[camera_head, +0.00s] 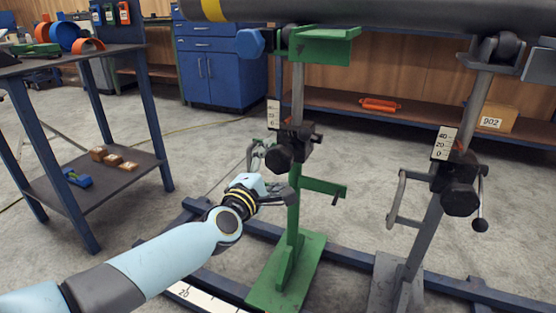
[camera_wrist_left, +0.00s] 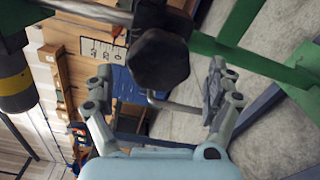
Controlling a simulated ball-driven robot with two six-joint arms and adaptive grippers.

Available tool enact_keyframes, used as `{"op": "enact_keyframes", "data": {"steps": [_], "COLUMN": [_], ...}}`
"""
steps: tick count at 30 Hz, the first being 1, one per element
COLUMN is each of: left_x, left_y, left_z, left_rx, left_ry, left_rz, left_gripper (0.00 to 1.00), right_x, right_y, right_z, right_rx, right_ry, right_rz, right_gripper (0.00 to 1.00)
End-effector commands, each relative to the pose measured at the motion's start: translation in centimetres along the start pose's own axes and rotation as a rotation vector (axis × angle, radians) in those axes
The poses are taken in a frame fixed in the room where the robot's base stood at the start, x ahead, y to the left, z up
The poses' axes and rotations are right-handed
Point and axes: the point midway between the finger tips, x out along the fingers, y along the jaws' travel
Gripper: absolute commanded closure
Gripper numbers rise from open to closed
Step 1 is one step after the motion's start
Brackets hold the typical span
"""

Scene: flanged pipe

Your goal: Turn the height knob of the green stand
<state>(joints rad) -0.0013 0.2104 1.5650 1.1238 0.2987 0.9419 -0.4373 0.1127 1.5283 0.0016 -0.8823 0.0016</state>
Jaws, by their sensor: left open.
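The green stand (camera_head: 293,215) stands in the middle of the head view on a green base plate. Its black, faceted knob (camera_head: 280,158) sits on the dark collar beside a small white scale. In the left wrist view the same knob (camera_wrist_left: 160,60) is large and lies between the spread fingers, beyond their tips as far as I can tell. My left gripper (camera_head: 270,179) is open and empty, close to the left of the post and knob. The wrist view shows both fingers (camera_wrist_left: 160,88) apart, with no visible touch on the knob. My right gripper is out of view.
A dark pipe (camera_head: 400,12) lies across the stand tops. A grey stand (camera_head: 428,230) with its own black knob is at right. A blue hex knob (camera_head: 250,43) is by the green cradle. Dark floor rails surround the bases. A shelved table (camera_head: 110,180) is at left.

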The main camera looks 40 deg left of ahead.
Motion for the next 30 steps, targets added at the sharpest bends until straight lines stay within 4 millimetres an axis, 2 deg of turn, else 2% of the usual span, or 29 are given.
{"op": "enact_keyframes", "data": {"steps": [1, 6, 12, 30], "left_x": [-1.3, -5.0, -7.5, -7.9], "left_y": [-0.1, -0.1, -0.1, 0.0], "left_z": [0.0, -0.1, 0.0, 0.0], "left_rx": [0.0, 0.0, 0.001, 0.0], "left_ry": [0.0, 0.001, 0.0, 0.0], "left_rz": [-0.003, -0.003, -0.002, -0.001], "left_gripper": [0.11, 0.11, 0.11, 0.11], "right_x": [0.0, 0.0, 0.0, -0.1], "right_y": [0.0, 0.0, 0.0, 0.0], "right_z": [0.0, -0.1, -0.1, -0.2], "right_rx": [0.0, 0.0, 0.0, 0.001], "right_ry": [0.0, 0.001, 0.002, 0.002], "right_rz": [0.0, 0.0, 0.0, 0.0], "right_gripper": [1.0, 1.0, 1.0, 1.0]}}
